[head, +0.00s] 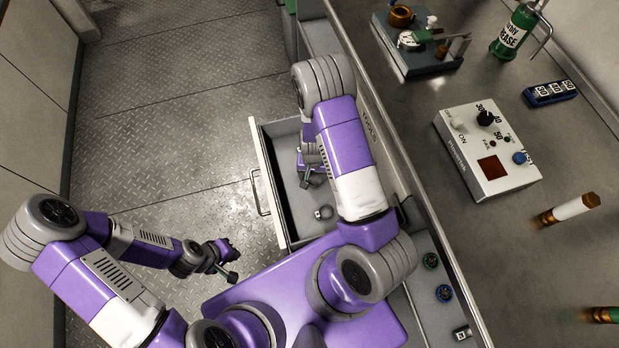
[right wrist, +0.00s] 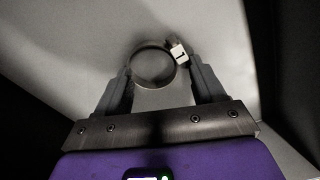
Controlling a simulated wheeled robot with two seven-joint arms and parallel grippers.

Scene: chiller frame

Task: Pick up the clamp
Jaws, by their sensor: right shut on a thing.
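A round metal band clamp (right wrist: 153,65) with a small pale screw housing lies between the fingers of my right gripper (right wrist: 160,80) in the right wrist view. The fingers are shut on the clamp's sides. In the head view my right gripper (head: 311,180) reaches down into the open drawer (head: 286,220), partly hidden by my own arm.
The drawer's front with its handle (head: 258,192) stands out from the bench. On the worktop are a white control box (head: 487,150), a green grease bottle (head: 513,32), a blue block (head: 551,93) and a brown-and-white cylinder (head: 570,208). Floor to the left is clear.

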